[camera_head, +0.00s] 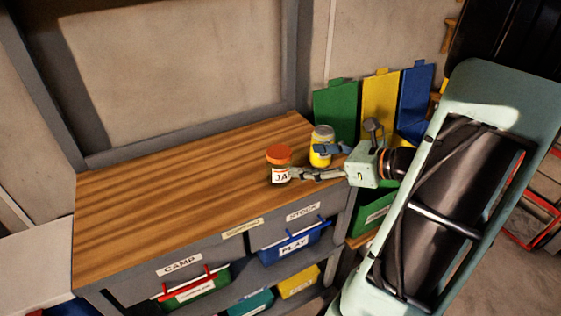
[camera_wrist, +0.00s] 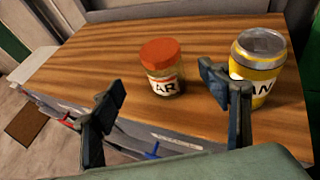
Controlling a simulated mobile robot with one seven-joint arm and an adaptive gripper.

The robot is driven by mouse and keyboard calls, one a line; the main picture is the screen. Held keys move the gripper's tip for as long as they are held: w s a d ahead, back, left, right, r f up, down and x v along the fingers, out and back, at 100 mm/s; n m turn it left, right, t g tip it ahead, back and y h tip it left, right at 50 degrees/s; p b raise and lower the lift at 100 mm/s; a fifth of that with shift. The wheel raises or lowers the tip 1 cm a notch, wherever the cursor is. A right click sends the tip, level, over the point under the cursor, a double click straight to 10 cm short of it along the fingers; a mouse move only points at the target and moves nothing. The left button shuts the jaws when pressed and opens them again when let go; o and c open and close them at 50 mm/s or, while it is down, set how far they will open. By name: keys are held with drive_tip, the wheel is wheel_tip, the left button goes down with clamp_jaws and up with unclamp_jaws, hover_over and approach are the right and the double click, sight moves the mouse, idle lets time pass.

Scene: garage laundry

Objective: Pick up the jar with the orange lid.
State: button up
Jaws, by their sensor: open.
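The jar with the orange lid (camera_head: 279,164) stands upright on the wooden bench top, near its right end. It also shows in the wrist view (camera_wrist: 163,72), with a white label reading "AR". My gripper (camera_head: 303,163) comes in from the right, its fingers pointing toward the jar. In the wrist view my gripper (camera_wrist: 164,89) is open, and the jar stands ahead, between the lines of the two fingers. The fingers hold nothing. The near finger's tip lies close to the jar in the head view; I cannot tell whether it touches.
A yellow can with a grey top (camera_head: 321,146) stands beside the jar; in the wrist view (camera_wrist: 257,62) it is right behind the right finger. The wooden bench top (camera_head: 160,200) is clear to the left. Green, yellow and blue panels (camera_head: 381,105) stand behind my arm. Labelled bins (camera_head: 291,243) sit below.

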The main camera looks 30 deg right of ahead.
sight(279, 157)
drive_tip(key=x, duration=1)
drive_tip(key=shift+w+b, duration=0.2)
drive_tip(key=shift+b, duration=0.2)
drive_tip(key=shift+d, duration=0.1)
drive_tip(key=shift+c, duration=0.5)
drive_tip(key=c, duration=1.3)
